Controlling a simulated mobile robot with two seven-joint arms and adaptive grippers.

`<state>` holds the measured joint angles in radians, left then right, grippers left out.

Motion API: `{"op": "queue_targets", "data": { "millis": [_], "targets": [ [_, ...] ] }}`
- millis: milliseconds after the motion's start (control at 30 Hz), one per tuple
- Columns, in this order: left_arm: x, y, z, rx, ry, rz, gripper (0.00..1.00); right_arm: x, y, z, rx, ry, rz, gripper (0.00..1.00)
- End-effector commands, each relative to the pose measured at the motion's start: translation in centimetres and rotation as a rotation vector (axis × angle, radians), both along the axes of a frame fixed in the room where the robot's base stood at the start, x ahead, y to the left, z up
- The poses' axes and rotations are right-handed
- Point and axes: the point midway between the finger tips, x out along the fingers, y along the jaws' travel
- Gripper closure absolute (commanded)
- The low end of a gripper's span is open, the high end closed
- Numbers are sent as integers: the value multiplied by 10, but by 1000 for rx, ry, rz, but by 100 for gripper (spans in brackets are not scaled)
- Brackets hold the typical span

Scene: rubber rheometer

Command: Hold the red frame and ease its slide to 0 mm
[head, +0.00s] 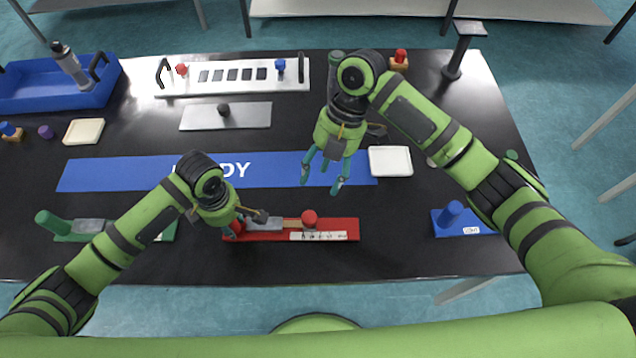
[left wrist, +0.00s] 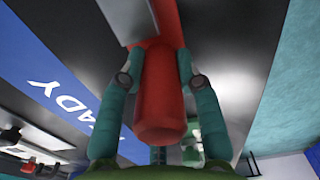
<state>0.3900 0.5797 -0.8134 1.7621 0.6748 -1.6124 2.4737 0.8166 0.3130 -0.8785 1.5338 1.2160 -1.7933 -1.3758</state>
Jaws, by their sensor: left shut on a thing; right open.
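The red frame (head: 340,228) lies on the black table in front of me, with a grey block and a red knob (head: 309,217) on its slide. A white scale strip (head: 318,236) runs along its front edge; its marks are too small to read. My left gripper (head: 236,228) is shut on the red handle at the frame's left end. The left wrist view shows this red handle (left wrist: 160,105) between the teal fingers. My right gripper (head: 322,184) is open and empty, above the blue strip and apart from the red frame.
A green frame (head: 68,236) lies to the left and a blue block with a peg (head: 452,217) to the right. The blue READY strip (head: 115,173) lies behind. A white dish (head: 390,161) stands right of my right gripper. The front table edge is near the red frame.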

Motion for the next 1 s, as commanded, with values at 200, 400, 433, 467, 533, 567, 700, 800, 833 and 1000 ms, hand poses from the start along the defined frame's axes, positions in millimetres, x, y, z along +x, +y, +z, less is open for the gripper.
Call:
{"op": "queue_targets", "data": {
  "millis": [200, 400, 433, 467, 533, 567, 700, 800, 833, 1000],
  "targets": [
    [0, 0, 0, 0, 0, 0, 100, 1, -1, 3, 0, 0, 0, 42],
    [0, 0, 0, 0, 0, 0, 62, 1, -1, 2, 0, 0, 0, 42],
    [0, 0, 0, 0, 0, 0, 50, 1, -1, 2, 0, 0, 0, 42],
    [0, 0, 0, 0, 0, 0, 38, 1, -1, 2, 0, 0, 0, 42],
    [0, 0, 0, 0, 0, 0, 38, 1, -1, 2, 0, 0, 0, 42],
    [0, 0, 0, 0, 0, 0, 38, 1, -1, 2, 0, 0, 0, 42],
    [0, 0, 0, 0, 0, 0, 38, 1, -1, 2, 0, 0, 0, 42],
    [0, 0, 1, -1, 0, 0, 38, 1, 0, 2, 0, 0, 0, 42],
    [0, 0, 2, -1, -1, 0, 38, 1, -1, 2, 0, 0, 0, 42],
    [1, 0, 22, -3, -3, 0, 38, 1, 0, 2, 0, 0, 1, 42]
  ]
}}
